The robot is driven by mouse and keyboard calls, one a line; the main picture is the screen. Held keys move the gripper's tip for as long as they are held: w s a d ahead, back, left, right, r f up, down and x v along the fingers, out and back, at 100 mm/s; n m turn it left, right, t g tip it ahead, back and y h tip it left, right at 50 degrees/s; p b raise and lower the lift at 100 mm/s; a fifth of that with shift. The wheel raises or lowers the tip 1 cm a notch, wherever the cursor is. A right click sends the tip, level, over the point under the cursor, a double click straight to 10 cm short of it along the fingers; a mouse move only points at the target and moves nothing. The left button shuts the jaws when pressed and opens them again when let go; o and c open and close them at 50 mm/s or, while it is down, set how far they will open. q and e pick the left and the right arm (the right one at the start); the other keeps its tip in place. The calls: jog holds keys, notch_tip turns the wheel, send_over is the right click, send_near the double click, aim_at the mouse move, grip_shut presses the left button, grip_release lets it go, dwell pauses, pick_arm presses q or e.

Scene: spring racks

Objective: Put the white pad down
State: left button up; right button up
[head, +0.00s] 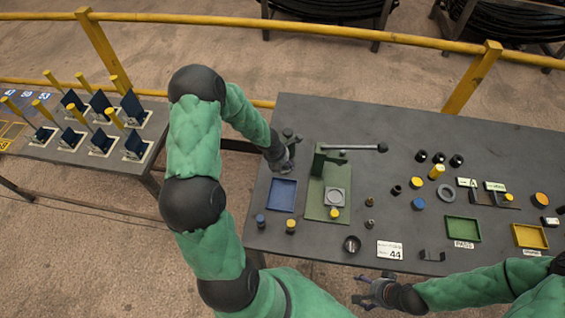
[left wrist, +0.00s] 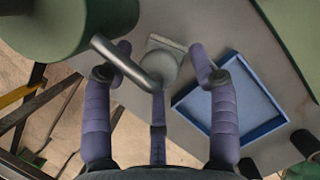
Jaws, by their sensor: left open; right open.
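I cannot clearly pick out a loose white pad. In the left wrist view, a pale grey rounded piece (left wrist: 159,68) with a flat plate behind it lies between the spread fingers of my left gripper (left wrist: 168,62). A bent metal bar (left wrist: 125,62) crosses beside it; contact with the fingers cannot be told. In the head view my left gripper (head: 286,166) is open at the table's left edge, just above the blue tray (head: 282,194) in the picture. A pale square with a ring (head: 335,197) sits on the green fixture (head: 316,208). My right gripper (head: 372,292) is open and empty by the front edge.
The green fixture's lever (head: 360,148) reaches right. Small dark and yellow parts stand right of it. The table's back middle is clear.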

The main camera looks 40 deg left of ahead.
pick_arm(q)
jog(key=p+v, duration=0.7)
jog(key=v, duration=0.5)
jog(key=shift+p, duration=0.3)
jog(key=shift+r, duration=0.1)
